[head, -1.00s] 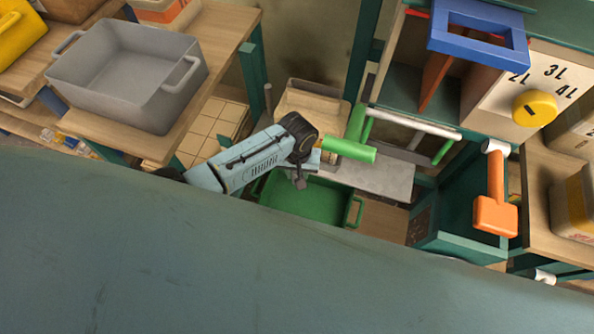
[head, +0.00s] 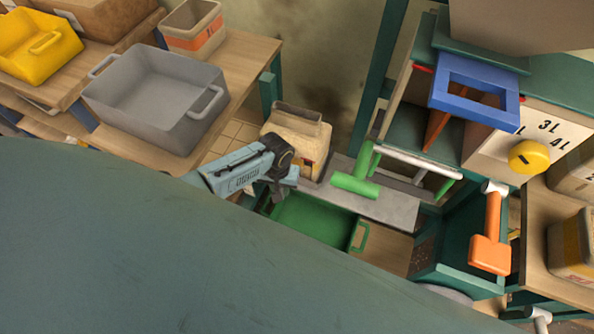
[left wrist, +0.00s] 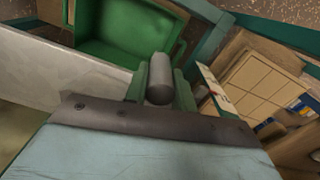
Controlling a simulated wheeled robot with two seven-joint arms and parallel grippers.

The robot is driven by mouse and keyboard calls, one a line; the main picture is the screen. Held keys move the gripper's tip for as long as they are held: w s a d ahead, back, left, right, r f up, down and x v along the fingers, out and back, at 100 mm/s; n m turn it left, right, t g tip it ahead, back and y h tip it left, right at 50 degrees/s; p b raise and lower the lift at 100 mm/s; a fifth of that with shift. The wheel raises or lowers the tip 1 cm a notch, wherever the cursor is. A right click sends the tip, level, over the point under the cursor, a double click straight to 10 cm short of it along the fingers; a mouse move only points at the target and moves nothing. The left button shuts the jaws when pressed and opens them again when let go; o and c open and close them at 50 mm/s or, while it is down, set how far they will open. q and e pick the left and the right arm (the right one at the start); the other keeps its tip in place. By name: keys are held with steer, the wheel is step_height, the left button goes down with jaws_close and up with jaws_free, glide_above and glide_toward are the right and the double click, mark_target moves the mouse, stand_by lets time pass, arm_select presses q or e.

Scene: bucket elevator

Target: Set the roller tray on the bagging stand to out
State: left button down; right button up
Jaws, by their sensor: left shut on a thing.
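My left gripper (head: 283,183) is beside the green bin (head: 305,222), below the beige container in the head view. It is shut on what looks like the roller tray's handle, a grey round bar (left wrist: 159,80) between green sides in the left wrist view. The pinch itself is mostly hidden in the head view. The grey slab (head: 388,207) of the bagging stand lies to its right, and also shows in the left wrist view (left wrist: 65,75). A green T-shaped piece (head: 354,186) stands over the slab, apart from my gripper. My right gripper is not in view.
A beige container (head: 297,138) stands just behind my left gripper. A grey tub (head: 155,105) sits on the left table. At right are a blue frame (head: 470,83), a yellow knob (head: 528,157) and an orange paddle handle (head: 490,247).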

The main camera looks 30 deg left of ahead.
arm_select(q)
steer(key=shift+a, duration=0.35)
steer(key=c, duration=1.3)
jaws_free()
steer(key=shift+o, duration=0.7)
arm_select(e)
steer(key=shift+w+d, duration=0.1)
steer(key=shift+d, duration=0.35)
arm_select(q)
steer(key=shift+r, duration=0.15)
step_height(320, 180, up, 12)
steer(key=p, duration=0.4)
steer(key=shift+p, duration=0.4)
steer(key=shift+r, duration=0.55)
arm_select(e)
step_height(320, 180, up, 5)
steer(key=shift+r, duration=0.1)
